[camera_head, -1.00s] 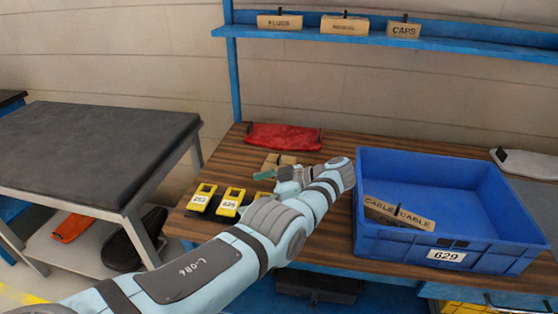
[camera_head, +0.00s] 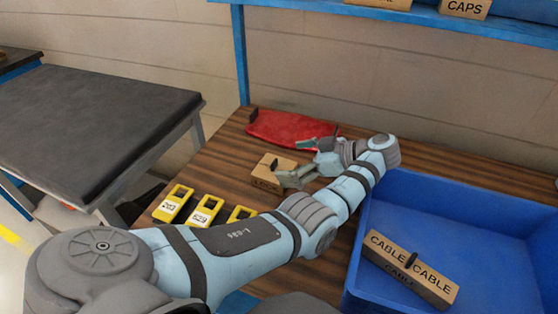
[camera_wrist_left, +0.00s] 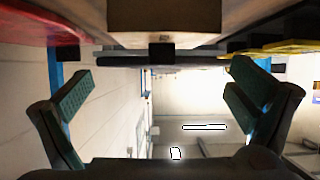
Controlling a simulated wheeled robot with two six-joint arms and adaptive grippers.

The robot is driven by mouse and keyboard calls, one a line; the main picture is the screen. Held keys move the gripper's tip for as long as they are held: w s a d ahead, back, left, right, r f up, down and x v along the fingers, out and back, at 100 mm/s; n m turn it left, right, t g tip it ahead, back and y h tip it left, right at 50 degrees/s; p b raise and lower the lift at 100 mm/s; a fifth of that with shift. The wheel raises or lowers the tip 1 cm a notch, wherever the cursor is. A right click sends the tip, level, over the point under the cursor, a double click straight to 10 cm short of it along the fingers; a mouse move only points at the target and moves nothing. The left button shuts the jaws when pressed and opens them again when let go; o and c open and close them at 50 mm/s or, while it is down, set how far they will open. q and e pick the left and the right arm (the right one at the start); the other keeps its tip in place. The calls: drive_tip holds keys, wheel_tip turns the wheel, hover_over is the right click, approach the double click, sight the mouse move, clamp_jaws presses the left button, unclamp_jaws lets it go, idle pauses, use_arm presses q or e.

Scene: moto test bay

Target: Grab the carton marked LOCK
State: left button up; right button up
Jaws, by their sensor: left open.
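A small brown carton (camera_head: 272,172) sits on the wooden bench. Dark lettering on its front is partly hidden by my gripper and I cannot read it fully. My left gripper (camera_head: 294,160) is open just right of the carton, with its fingers pointing toward it. In the left wrist view, a carton (camera_wrist_left: 163,20) shows at the top edge, between and beyond the two open green-padded fingers (camera_wrist_left: 158,88). Nothing is between the fingertips. My right gripper is not in view.
A blue crate (camera_head: 455,195) at right holds a carton marked CABLE (camera_head: 412,268). A shelf (camera_head: 400,14) with cartons is above; a dark-topped table (camera_head: 90,130) is left.

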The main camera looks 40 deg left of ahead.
sight(261, 164)
use_arm(q)
drive_tip(key=b+x, duration=0.2)
drive_tip(key=x, duration=0.1)
drive_tip(key=b+x, duration=0.2)
drive_tip(key=x, duration=0.1)
drive_tip(key=shift+w+d+f, duration=0.2)
drive_tip(key=shift+f, duration=0.2)
drive_tip(key=shift+s+a+f, duration=0.1)
drive_tip(key=shift+s+a, duration=0.15)
drive_tip(key=shift+a, duration=0.35)
drive_tip(key=shift+s+a+f, duration=0.1)
drive_tip(key=shift+s+a, duration=0.15)
drive_tip(key=shift+a, duration=0.55)
drive_tip(key=shift+d, duration=0.1)
drive_tip(key=c, duration=1.3)
drive_tip(key=shift+c, duration=0.8)
